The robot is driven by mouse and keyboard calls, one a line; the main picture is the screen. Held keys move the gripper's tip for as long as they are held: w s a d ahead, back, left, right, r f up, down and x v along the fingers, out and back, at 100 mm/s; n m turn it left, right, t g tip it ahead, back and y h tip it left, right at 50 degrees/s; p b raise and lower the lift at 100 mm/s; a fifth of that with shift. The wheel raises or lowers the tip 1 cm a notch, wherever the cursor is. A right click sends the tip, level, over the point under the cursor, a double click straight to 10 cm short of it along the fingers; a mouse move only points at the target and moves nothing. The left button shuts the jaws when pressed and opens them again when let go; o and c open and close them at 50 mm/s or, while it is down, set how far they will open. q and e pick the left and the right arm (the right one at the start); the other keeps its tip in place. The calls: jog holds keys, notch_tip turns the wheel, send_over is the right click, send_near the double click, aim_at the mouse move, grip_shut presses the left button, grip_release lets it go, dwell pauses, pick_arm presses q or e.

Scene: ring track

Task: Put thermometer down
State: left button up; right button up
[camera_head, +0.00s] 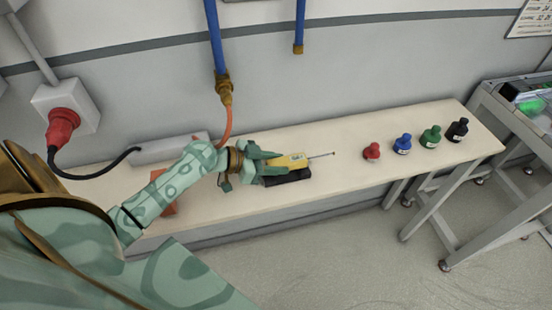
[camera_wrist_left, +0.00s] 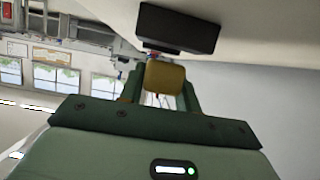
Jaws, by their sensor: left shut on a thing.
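The thermometer (camera_head: 289,161) has a yellow body and a thin metal probe pointing right in the head view. My left gripper (camera_head: 268,161) is shut on its body, close above the bench. In the left wrist view the thermometer's yellow end (camera_wrist_left: 165,77) sits between the fingers of my left gripper (camera_wrist_left: 163,88). A black block-like thing (camera_head: 287,177) lies on the bench right beside the thermometer, and it also shows in the left wrist view (camera_wrist_left: 178,30). Whether the thermometer touches it I cannot tell. My right gripper is not in view.
The pale bench (camera_head: 330,189) runs along the wall. Red (camera_head: 372,152), blue (camera_head: 403,144), green (camera_head: 431,137) and black (camera_head: 457,130) bottles stand at its right. An orange hose (camera_head: 227,122) hangs behind my gripper. Bench space between the probe and the red bottle is clear.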

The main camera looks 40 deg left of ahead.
pick_arm(q)
jog(key=shift+f+b, duration=0.65)
jog(key=o, duration=1)
jog(key=shift+r, duration=0.1)
jog(key=shift+r, duration=0.1)
jog(key=shift+r+p, duration=0.35)
jog(key=shift+p, duration=0.2)
jog(key=shift+s+a+r+p, duration=0.15)
jog(key=shift+r+p, duration=0.3)
jog(key=v, duration=1.1)
jog(key=shift+s+a+f, duration=0.15)
jog(key=shift+a, duration=0.1)
